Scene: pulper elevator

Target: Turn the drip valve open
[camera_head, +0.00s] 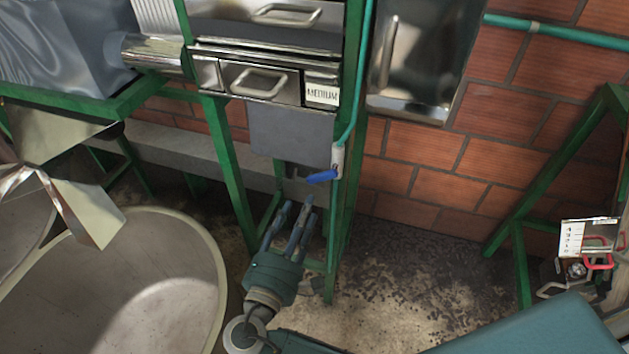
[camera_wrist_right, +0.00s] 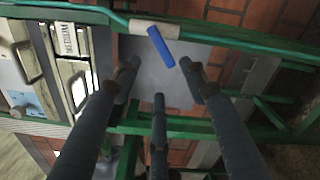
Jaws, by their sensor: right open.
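The drip valve has a blue handle (camera_head: 322,176) on a pale valve body (camera_head: 337,157) at the lower end of a thin green pipe (camera_head: 359,85) in the head view. In the right wrist view the blue handle (camera_wrist_right: 160,46) lies tilted, just beyond my fingertips, with the pale body (camera_wrist_right: 146,28) behind it. My right gripper (camera_head: 294,208) is open and empty, below and slightly left of the handle, its fingers pointing up toward it. The fingers also show in the right wrist view (camera_wrist_right: 160,80), apart from the handle. My left gripper is not in view.
A green frame (camera_head: 229,160) holds metal drawers (camera_head: 262,82) with a "MEDIUM" label above the valve. A grey plate (camera_head: 290,132) hangs behind it. A large round basin (camera_head: 180,280) stands left.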

